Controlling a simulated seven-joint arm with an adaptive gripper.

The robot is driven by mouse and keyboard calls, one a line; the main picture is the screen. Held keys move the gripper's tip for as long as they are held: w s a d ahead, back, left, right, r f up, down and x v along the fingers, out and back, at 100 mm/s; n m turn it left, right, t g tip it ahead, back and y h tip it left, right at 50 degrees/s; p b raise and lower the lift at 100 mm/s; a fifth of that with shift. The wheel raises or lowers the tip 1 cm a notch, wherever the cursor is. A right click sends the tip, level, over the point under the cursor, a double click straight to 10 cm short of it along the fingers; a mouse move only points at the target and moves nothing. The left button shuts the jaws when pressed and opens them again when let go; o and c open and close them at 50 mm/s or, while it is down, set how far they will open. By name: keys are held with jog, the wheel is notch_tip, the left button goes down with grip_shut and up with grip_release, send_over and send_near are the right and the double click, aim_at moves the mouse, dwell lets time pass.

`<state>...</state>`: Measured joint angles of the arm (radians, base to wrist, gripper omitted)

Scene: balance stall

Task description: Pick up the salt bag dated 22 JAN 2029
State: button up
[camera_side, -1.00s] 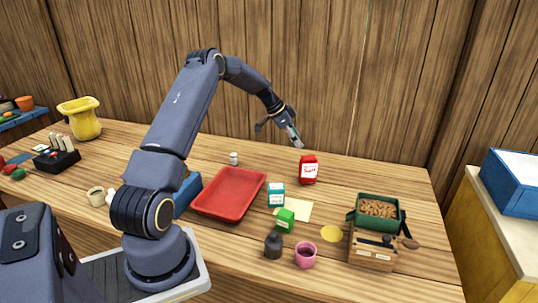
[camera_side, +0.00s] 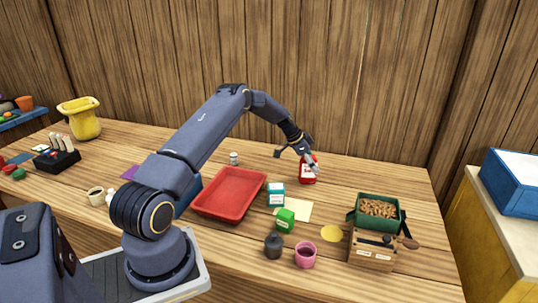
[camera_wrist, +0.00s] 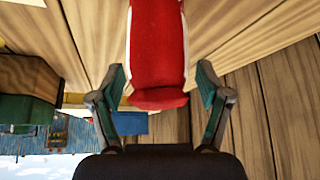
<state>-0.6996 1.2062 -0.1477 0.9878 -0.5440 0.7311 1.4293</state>
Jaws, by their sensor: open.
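A red bag (camera_side: 307,178) with a white label stands upright at the back right of the table, partly hidden behind my gripper (camera_side: 299,163). Its print is too small to read, so I cannot tell whether it is the salt bag or what date it bears. In the wrist view the red bag (camera_wrist: 158,45) lies between the two spread fingers of my gripper (camera_wrist: 160,75), with a gap on both sides. The fingers are open and hold nothing. A teal-and-white pack (camera_side: 276,196) and a green pack (camera_side: 285,221) stand nearer the front; their dates are unreadable.
A red tray (camera_side: 230,214) lies left of the packs. A dark jar (camera_side: 273,246), a pink cup (camera_side: 305,257) and a green box of brown pieces (camera_side: 362,222) stand toward the front right. A small white shaker (camera_side: 234,158) stands behind the tray. Table right of the red bag is clear.

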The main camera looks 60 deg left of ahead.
grip_shut()
jog(key=shift+r, duration=0.1)
dwell(0.5)
